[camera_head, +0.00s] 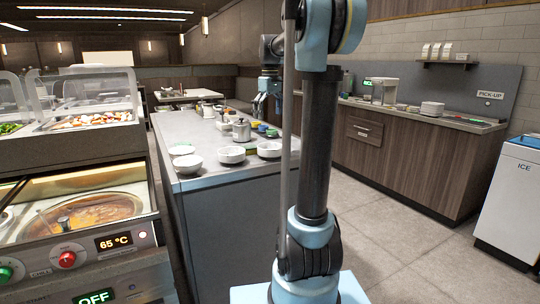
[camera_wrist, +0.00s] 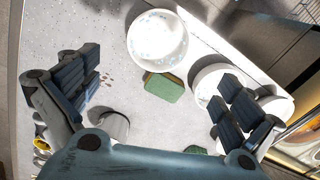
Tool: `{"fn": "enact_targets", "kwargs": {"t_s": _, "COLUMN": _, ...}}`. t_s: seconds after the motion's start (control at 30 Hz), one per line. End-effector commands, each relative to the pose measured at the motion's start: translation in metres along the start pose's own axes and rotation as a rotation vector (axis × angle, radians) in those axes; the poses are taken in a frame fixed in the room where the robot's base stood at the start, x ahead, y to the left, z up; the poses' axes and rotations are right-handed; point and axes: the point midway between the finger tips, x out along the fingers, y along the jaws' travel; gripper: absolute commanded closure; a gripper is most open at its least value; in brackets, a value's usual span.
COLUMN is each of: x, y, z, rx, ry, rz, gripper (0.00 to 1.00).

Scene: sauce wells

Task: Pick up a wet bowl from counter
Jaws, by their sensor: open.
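In the wrist view a white bowl (camera_wrist: 157,40) with bluish droplets on its inside sits upright on the grey counter (camera_wrist: 125,75), near the top of the picture. My gripper (camera_wrist: 160,95) is open and empty, its two dark fingers spread wide to the left and right. The droplet bowl lies beyond the gap between them, touching neither finger. In the head view my gripper (camera_head: 264,105) hangs above the counter (camera_head: 205,182), partly behind my arm. White bowls stand there at the left (camera_head: 188,164), middle (camera_head: 231,155) and right (camera_head: 269,149); I cannot tell which is wet.
A green sponge (camera_wrist: 163,87) lies beside the droplet bowl. Two more white bowls (camera_wrist: 208,82) (camera_wrist: 277,106) are partly hidden by the right finger. A metal pot (camera_wrist: 115,124) stands near the left finger. A heated soup station (camera_head: 85,215) is left of the counter.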

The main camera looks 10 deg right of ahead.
Motion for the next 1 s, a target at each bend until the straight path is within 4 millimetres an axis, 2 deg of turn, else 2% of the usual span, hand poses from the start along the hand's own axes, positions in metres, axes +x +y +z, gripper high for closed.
{"fn": "enact_targets", "kwargs": {"t_s": 0.1, "x": 0.022, "y": 0.0, "z": 0.0, "rx": 0.001, "ry": 0.0, "rz": 0.0, "gripper": 0.0}}
{"fn": "enact_targets", "kwargs": {"t_s": 0.4, "x": 0.074, "y": 0.0, "z": 0.0, "rx": 0.001, "ry": 0.0, "rz": 0.0, "gripper": 0.0}}
{"fn": "enact_targets", "kwargs": {"t_s": 0.53, "x": 0.09, "y": 0.0, "z": 0.0, "rx": 0.002, "ry": 0.0, "rz": 0.0, "gripper": 0.0}}
{"fn": "enact_targets", "kwargs": {"t_s": 0.8, "x": 0.106, "y": 0.001, "z": -0.001, "rx": 0.002, "ry": 0.0, "rz": 0.0, "gripper": 0.0}}
{"fn": "enact_targets", "kwargs": {"t_s": 1.0, "x": 0.132, "y": 0.003, "z": -0.004, "rx": 0.002, "ry": 0.0, "rz": 0.0, "gripper": 0.0}}
